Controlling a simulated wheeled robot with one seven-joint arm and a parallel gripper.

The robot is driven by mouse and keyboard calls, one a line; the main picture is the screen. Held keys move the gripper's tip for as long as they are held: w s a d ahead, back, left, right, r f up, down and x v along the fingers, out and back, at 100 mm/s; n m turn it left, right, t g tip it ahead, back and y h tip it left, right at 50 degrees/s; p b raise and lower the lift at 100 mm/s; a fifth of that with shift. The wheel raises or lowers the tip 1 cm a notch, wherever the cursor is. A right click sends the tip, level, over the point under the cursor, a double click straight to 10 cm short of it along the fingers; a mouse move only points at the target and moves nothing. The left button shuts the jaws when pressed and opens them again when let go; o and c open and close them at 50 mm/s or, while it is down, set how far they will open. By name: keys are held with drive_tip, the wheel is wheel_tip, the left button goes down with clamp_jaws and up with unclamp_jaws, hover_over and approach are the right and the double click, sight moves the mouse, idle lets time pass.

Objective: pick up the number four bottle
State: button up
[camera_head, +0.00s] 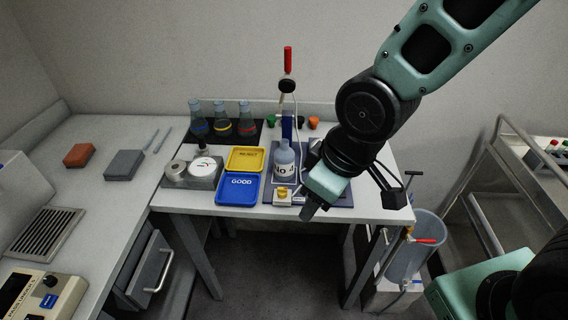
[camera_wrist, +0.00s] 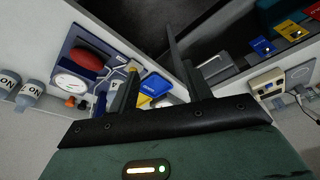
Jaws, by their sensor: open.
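A grey-blue bottle (camera_head: 284,158) with a white label stands upright on the dark blue mat on the table in the head view. Its label is only partly legible and I cannot read a number. My gripper (camera_head: 308,210) hangs to the right of and in front of this bottle, apart from it, with the fingers pointing down. In the wrist view my gripper (camera_wrist: 151,54) shows two spread fingers with nothing between them. Two bottles, one (camera_wrist: 8,84) at the left edge and one (camera_wrist: 30,94) beside it, show labels whose numbers I cannot read.
A yellow tray (camera_head: 245,149) and a blue tray (camera_head: 221,199) marked GOOD lie left of the bottle. Several flasks with coloured bands (camera_head: 222,128) stand behind. A metal cart (camera_head: 526,170) is at right.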

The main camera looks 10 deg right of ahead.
drive_tip(key=w+f+n+t+y, duration=0.1)
drive_tip(key=w+f+t+y, duration=0.2)
drive_tip(key=w+f, duration=0.5)
drive_tip(key=m+t+y+b, duration=0.3)
drive_tip(key=m+t, duration=0.1)
drive_tip(key=t, duration=0.7)
approach(288, 148)
drive_tip(key=w+b, duration=0.1)
drive_tip(key=b, duration=0.7)
drive_tip(key=w+b, duration=0.2)
drive_tip(key=b, duration=0.7)
drive_tip(key=shift+w+a+f+b, duration=0.1)
drive_tip(key=shift+w+a+b, duration=0.2)
drive_tip(key=shift+w+a, duration=0.1)
drive_tip(key=shift+s+a+r+p+x, duration=0.1)
drive_tip(key=shift+a+p+x, duration=0.15)
drive_tip(key=shift+x, duration=1)
drive_tip(key=shift+s+a+r+p+x, duration=0.1)
drive_tip(key=shift+p+x, duration=0.2)
drive_tip(key=shift+x, duration=1)
drive_tip(key=shift+s+a+p+x, duration=0.1)
drive_tip(key=shift+a+p+x, duration=0.15)
drive_tip(key=shift+x, duration=1)
drive_tip(key=shift+c, duration=0.2)
